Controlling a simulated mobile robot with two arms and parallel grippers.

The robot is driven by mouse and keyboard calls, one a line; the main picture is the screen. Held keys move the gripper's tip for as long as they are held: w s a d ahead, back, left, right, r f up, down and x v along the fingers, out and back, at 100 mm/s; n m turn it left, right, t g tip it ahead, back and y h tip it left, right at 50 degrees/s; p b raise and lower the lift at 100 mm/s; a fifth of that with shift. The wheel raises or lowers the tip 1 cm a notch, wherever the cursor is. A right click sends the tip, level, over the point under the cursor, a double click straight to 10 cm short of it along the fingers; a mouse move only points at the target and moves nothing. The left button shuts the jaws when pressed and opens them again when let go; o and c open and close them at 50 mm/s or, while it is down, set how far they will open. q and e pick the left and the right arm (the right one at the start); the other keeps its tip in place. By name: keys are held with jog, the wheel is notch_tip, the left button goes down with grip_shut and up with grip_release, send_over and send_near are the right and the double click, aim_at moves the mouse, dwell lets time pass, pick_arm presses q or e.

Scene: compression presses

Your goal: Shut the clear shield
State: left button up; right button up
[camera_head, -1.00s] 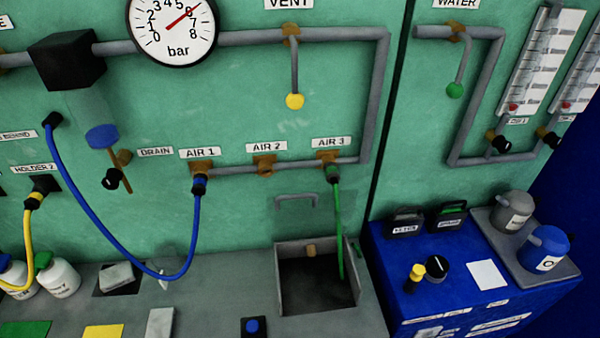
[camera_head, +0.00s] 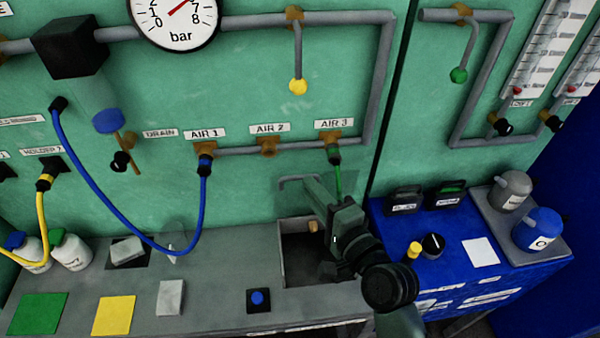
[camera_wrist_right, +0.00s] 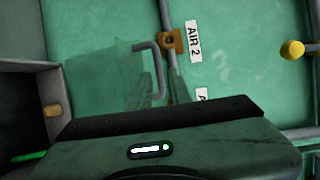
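The clear shield (camera_wrist_right: 95,90) is a see-through panel standing raised against the green wall, above the open grey box (camera_head: 283,262). Its grey bar handle (camera_head: 290,180) shows in the head view, and the handle also shows in the right wrist view (camera_wrist_right: 156,62). My right gripper (camera_head: 316,188) reaches up from the lower right, close to the handle. In the right wrist view its two fingertips (camera_wrist_right: 160,88) are apart, with the lower part of the handle seen between them. I cannot tell whether they touch it. My left gripper is not in view.
A green hose (camera_head: 338,175) hangs from AIR 3 behind my right arm. A blue hose (camera_head: 130,228) loops left of the box. A blue button (camera_head: 258,298) sits on the bench in front. A blue cabinet (camera_head: 460,265) with cans stands to the right.

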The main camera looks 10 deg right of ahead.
aim_at(300, 176)
jog(key=p+x, duration=0.1)
jog(key=x, duration=0.4)
jog(key=shift+w+a+f, duration=0.1)
jog(key=shift+w+a, duration=0.05)
jog(key=shift+w, duration=0.15)
grip_shut()
jog(key=shift+s, duration=0.1)
dwell(1.0)
